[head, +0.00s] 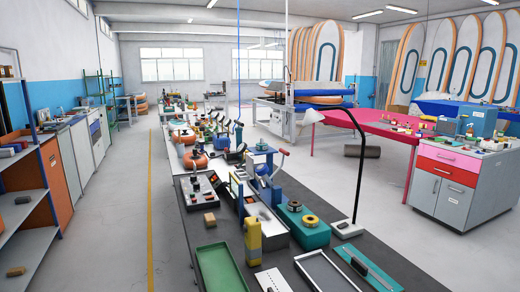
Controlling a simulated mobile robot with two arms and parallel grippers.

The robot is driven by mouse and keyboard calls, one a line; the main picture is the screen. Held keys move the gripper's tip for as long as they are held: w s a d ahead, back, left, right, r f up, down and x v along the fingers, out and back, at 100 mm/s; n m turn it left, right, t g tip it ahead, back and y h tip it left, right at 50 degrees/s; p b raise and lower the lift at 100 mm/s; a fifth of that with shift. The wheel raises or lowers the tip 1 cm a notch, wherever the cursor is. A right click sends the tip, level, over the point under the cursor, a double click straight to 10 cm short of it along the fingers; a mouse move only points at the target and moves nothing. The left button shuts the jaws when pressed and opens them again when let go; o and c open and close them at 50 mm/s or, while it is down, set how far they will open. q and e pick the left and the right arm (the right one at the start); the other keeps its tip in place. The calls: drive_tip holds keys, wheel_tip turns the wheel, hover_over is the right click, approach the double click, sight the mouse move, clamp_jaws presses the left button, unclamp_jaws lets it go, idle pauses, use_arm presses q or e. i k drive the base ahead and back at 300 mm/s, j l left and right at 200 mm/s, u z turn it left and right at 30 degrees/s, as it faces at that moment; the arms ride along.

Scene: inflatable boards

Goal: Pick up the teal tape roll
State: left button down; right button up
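I cannot make out a teal tape roll for certain among the many small things on the long workbench (190,232). A teal block-shaped thing (300,236) stands on the near part of the bench. A brownish-yellow ring (310,220), like a small roll, lies on top of it, with a second small round thing (294,206) behind. Neither of these two looks teal. Neither of my grippers shows in the head view.
A green tray (219,285), a grey tray (325,272) and a teal mat (380,279) lie at the bench's near end. A lamp (356,180) rises beside them. Shelves (30,244) stand left and a drawer cabinet (440,198) right. The left floor aisle (115,220) is clear.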

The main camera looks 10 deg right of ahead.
sight(261, 147)
drive_tip(key=l+z, duration=0.2)
drive_tip(key=z, duration=0.25)
drive_tip(key=k+l+z, duration=0.1)
drive_tip(key=z, duration=0.35)
drive_tip(key=l+z, duration=0.3)
drive_tip(key=z, duration=0.15)
drive_tip(key=i+l+z, duration=0.1)
drive_tip(key=z, duration=0.35)
drive_tip(key=i+l+z, duration=0.25)
drive_tip(key=i+l, duration=0.3)
drive_tip(key=i+l+z, duration=0.2)
drive_tip(key=i+l, duration=0.3)
drive_tip(key=i+l+z, duration=0.25)
drive_tip(key=i, duration=0.4)
drive_tip(key=i+u, duration=0.85)
drive_tip(key=i+l+u, duration=0.3)
drive_tip(key=i+u, duration=0.15)
drive_tip(key=i+j+u, duration=0.25)
drive_tip(key=i+u, duration=0.2)
drive_tip(key=i+j+u, duration=0.1)
drive_tip(key=i+u, duration=0.75)
drive_tip(key=i+l+u, duration=0.4)
drive_tip(key=i+j, duration=0.05)
drive_tip(key=j, duration=0.05)
